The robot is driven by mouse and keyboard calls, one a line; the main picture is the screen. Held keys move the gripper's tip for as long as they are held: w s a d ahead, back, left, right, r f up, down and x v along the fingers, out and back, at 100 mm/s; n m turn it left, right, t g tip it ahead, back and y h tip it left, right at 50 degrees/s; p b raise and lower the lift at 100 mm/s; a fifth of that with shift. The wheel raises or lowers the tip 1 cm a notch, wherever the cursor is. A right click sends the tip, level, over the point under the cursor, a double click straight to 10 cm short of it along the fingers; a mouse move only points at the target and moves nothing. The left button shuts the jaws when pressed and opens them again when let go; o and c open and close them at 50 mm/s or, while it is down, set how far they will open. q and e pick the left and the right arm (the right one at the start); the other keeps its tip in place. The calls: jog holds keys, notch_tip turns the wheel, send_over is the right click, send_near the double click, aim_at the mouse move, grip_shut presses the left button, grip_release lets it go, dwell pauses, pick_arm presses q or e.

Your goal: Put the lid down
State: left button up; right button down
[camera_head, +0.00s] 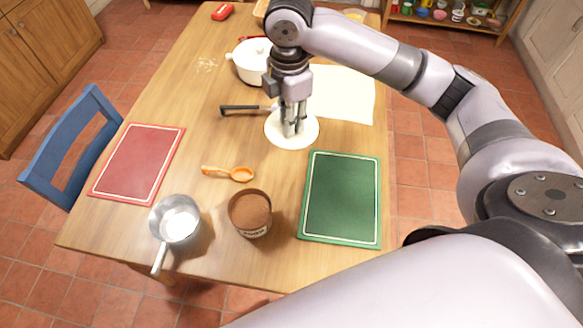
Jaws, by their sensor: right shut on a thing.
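A white round lid (280,139) is on the wooden table (200,130) or just above it; I cannot tell whether it touches the surface. My right gripper (291,128) points down over the middle of the lid and is shut on it, its fingers hiding the grip point. My left gripper is not in view.
A black-handled utensil (240,110) lies left of the lid. A white sheet (345,94) lies behind right. A blue chair (65,145) stands left.

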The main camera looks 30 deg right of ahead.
jog(key=n, duration=0.2)
jog(key=w+d+n, duration=0.1)
jog(key=n, duration=0.1)
jog(key=w+f+n+b, duration=0.1)
jog(key=n, duration=0.1)
jog(key=shift+w+d, duration=0.2)
jog(key=n, duration=0.1)
jog(key=w+n, duration=0.1)
jog(key=d+n, duration=0.1)
jog(key=n, duration=0.1)
jog(key=shift+w+f+b, duration=0.15)
jog(key=shift+f+b, duration=0.2)
jog(key=shift+f, duration=0.05)
jog(key=n, duration=0.3)
jog(key=shift+w+d+f, duration=0.3)
jog(key=shift+w+f, duration=0.05)
jog(key=shift+w, duration=0.05)
notch_tip(320, 180, down, 19)
jog(key=shift+p, duration=0.6)
jog(key=shift+f, duration=0.4)
jog(key=shift+f, duration=0.15)
